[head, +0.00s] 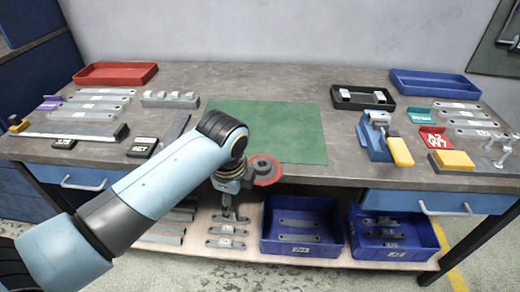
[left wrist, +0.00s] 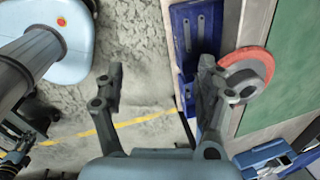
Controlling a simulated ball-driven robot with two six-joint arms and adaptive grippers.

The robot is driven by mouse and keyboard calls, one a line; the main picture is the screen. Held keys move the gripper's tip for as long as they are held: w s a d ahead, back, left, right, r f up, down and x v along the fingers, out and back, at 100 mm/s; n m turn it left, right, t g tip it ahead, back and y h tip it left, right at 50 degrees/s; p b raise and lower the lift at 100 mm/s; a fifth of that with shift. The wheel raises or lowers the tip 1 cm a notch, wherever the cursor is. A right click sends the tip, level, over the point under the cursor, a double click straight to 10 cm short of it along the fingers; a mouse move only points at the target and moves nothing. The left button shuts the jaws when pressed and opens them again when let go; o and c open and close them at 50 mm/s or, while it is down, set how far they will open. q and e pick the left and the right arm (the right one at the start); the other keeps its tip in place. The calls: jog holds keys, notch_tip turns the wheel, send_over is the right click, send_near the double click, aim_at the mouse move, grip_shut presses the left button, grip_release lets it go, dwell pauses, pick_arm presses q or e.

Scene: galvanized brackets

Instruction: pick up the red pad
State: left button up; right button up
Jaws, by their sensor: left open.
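The red pad (head: 268,181) is a round red disc with a dark grey hub. It lies at the table's front edge, just right of my left gripper in the head view. The red pad also shows in the left wrist view (left wrist: 258,57), right of the fingers and partly covered by one of them. My left gripper (head: 238,195) is open and empty, in front of the table edge. In the left wrist view the left gripper (left wrist: 158,80) has its fingers wide apart with floor between them. The pad is outside the gap; I cannot tell whether a finger touches it.
A green mat (head: 290,130) covers the middle of the workbench (head: 335,180) behind the pad. Metal strips and a red tray (head: 112,82) are on the left. A blue clamp (head: 376,146) and a red bracket (head: 434,139) are on the right. Blue bins (head: 300,247) stand on the lower shelf.

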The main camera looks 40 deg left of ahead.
pick_arm(q)
jog(key=w+r+m+p, duration=0.2)
jog(key=w+r+m, duration=0.35)
jog(key=r, duration=0.35)
jog(key=m+g, duration=0.1)
jog(key=m, duration=0.6)
send_near(262, 164)
jog(key=f, duration=0.2)
jog(key=w+f, duration=0.1)
jog(key=shift+a+f+m, duration=0.1)
jog(key=shift+f+m, duration=0.15)
jog(key=shift+f, duration=0.15)
jog(key=f, duration=0.5)
jog(key=shift+a+f, duration=0.2)
jog(key=shift+a, duration=0.15)
pick_arm(e)
jog(key=r, duration=0.2)
jog(key=shift+w+r, duration=0.3)
jog(key=shift+w, duration=0.05)
pick_arm(q)
jog(key=shift+r, duration=0.1)
grip_shut()
